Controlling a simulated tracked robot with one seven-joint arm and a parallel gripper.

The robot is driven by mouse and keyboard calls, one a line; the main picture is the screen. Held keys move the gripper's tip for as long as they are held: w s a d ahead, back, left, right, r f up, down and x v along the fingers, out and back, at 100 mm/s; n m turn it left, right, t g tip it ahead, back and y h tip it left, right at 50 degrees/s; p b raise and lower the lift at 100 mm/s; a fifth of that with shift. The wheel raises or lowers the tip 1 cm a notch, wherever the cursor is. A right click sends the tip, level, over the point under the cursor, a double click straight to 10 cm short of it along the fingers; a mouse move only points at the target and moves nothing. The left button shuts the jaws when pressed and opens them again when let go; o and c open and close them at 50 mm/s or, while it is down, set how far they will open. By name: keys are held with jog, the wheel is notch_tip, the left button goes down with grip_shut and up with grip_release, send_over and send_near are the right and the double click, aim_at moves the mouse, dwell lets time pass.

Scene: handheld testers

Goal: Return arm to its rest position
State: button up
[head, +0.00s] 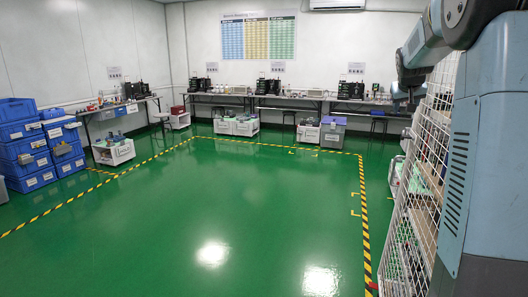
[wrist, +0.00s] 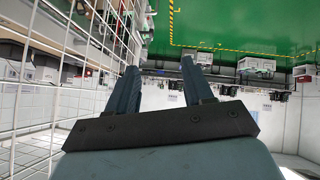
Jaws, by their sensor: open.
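My gripper (wrist: 158,66) shows in the wrist view with its two dark fingers spread apart and nothing between them. The wrist view is upside down, with the green floor at the top and the white wall and ceiling below. In the head view my blue-grey arm is raised and folded at the upper right edge. I cannot clearly make out the gripper's fingers there.
A white wire mesh rack (head: 403,232) stands close beside my arm; its mesh (wrist: 62,45) also shows left of the gripper. Blue crates (head: 24,150) stack at the left. Workbenches (head: 290,97) with equipment line the back wall. The green floor (head: 200,220) is clear.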

jog(key=s+a+f+g+y, duration=0.1)
jog(key=s+a+f, duration=0.2)
jog(key=s+a, duration=0.5)
jog(key=s+a+f+n+y, duration=0.1)
jog(key=s+a+f, duration=0.3)
jog(key=s, duration=1.5)
jog(key=s+a+f+n+g+y, duration=0.1)
jog(key=s+a+f+y, duration=0.1)
jog(key=s+a, duration=1)
jog(key=s+f, duration=0.1)
jog(key=s, duration=0.1)
jog(key=shift+s+f+g+y, duration=0.3)
jog(key=shift+s+f, duration=0.05)
jog(key=shift+f, duration=0.05)
